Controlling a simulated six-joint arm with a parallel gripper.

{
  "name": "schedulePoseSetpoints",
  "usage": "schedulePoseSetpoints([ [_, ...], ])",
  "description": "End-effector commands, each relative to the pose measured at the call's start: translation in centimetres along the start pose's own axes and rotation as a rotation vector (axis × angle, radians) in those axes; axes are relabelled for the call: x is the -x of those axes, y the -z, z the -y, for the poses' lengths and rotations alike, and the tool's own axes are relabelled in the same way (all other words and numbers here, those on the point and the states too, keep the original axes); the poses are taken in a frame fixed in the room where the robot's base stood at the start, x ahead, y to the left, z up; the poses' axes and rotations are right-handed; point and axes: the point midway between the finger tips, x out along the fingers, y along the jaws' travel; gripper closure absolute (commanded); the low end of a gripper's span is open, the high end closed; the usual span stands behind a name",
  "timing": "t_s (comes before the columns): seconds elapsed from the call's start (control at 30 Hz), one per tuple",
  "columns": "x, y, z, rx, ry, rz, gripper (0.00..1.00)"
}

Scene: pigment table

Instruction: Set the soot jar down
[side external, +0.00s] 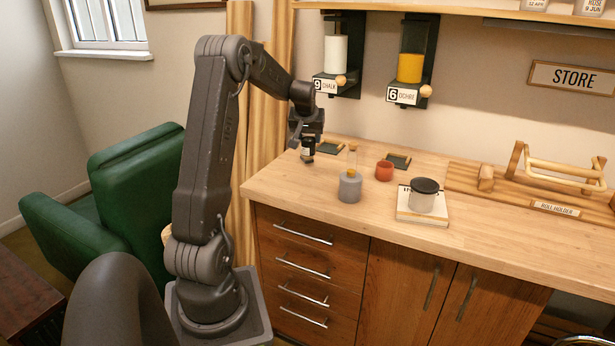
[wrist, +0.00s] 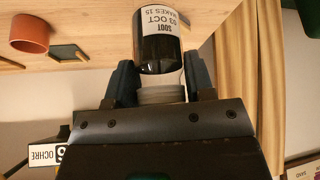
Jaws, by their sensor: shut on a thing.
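My gripper (side external: 306,136) is shut on the soot jar (side external: 307,154), over the back left part of the wooden counter (side external: 280,185). In the wrist view the soot jar (wrist: 158,48) is dark, with a white label reading SOOT, 03 OCT, MAKES 15. The two fingers of my gripper (wrist: 160,82) press its sides, and a pale ribbed collar shows between them. The jar looks close to upright in the side view. I cannot tell whether its base touches the counter.
Chalk (side external: 337,55) and ochre (side external: 410,66) dispensers hang behind.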

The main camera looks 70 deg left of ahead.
Motion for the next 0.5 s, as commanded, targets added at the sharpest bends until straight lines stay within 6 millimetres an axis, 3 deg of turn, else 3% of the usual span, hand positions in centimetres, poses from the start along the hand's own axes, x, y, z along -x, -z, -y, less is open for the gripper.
schedulePoseSetpoints([
  [0.27, -0.7, -0.4, 0.6, 0.125, 0.067, -0.022, 0.77],
  [0.5, -3.4, -1.9, 0.6, 0.136, 0.071, -0.021, 0.77],
])
